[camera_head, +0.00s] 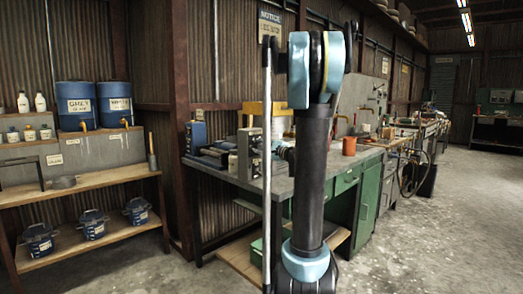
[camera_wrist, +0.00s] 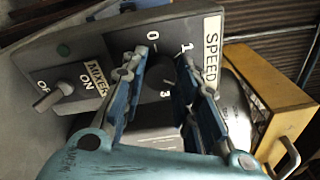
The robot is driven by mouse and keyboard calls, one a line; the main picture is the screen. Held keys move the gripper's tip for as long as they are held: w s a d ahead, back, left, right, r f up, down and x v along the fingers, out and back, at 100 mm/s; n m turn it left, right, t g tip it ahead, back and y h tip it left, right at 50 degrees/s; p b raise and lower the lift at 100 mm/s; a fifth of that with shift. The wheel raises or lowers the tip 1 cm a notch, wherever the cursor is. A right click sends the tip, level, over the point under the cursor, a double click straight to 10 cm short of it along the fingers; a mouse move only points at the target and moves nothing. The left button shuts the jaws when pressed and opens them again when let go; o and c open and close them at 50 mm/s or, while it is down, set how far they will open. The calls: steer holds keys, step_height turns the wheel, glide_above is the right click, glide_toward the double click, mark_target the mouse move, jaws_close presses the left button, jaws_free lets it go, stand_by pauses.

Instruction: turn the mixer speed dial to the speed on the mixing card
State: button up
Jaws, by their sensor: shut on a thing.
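The mixer control panel (camera_wrist: 115,45) fills the middle of the wrist view, tilted in the picture. Its speed dial (camera_wrist: 161,72) is dark, with 0, 1 and 3 readable around it and a SPEED label (camera_wrist: 211,50) beside it. My gripper (camera_wrist: 162,66) has one finger on each side of the dial and is shut on it. The fingers hide part of the scale, and I cannot tell where the dial points. In the head view the control box (camera_head: 249,154) stands on the workbench, with my gripper (camera_head: 285,151) at its right side. I cannot make out a mixing card.
A yellow case (camera_wrist: 268,95) stands right of the panel. Shelves with blue drums (camera_head: 76,105) are at left; open floor (camera_head: 445,220) is at right.

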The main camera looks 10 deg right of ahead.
steer(key=shift+s+f+n, duration=0.1)
steer(key=shift+f+n, duration=0.05)
steer(key=shift+n, duration=0.45)
steer(key=shift+a, duration=0.1)
steer(key=o, duration=1.1)
steer(key=v, duration=1.2)
steer(key=shift+f, duration=0.1)
